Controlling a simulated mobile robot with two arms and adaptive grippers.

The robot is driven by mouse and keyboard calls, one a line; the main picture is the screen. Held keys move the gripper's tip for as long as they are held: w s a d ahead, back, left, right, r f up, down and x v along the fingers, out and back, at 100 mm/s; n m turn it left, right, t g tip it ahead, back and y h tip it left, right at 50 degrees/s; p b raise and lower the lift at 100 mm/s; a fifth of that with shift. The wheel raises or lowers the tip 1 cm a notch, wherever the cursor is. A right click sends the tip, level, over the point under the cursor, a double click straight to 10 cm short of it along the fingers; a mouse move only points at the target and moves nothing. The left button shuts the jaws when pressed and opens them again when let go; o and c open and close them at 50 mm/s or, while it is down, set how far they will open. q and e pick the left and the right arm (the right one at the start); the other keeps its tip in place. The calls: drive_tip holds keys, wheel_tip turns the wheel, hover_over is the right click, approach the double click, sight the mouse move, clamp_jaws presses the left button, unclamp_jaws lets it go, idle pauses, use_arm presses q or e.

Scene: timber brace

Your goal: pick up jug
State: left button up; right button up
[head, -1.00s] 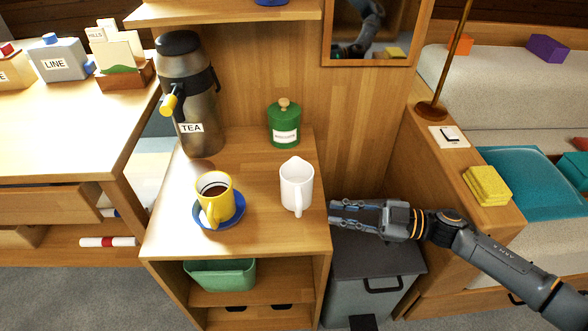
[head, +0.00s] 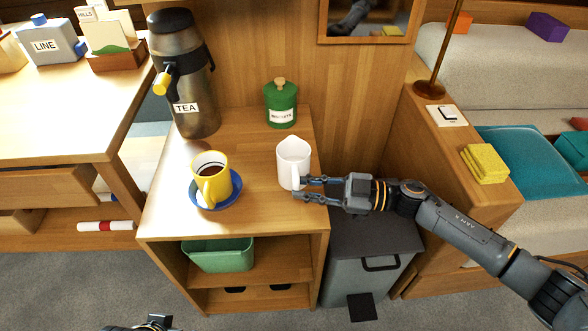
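The white jug (head: 291,160) stands upright on the wooden cabinet top, its handle facing the front. My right gripper (head: 298,188) comes in from the right, its two fingers at the jug's handle side. The fingers are apart, one at the handle and one a little in front of it. I cannot tell whether they touch the handle. My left gripper (head: 150,324) shows only as a small dark piece at the bottom edge, and its fingers cannot be made out.
A yellow mug (head: 208,181) of dark drink sits on a blue saucer (head: 231,191) left of the jug. A tea flask (head: 190,90) and a green canister (head: 281,106) stand behind. A grey bin (head: 365,265) is below my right arm.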

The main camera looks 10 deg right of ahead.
sight(298, 176)
clamp_jaws()
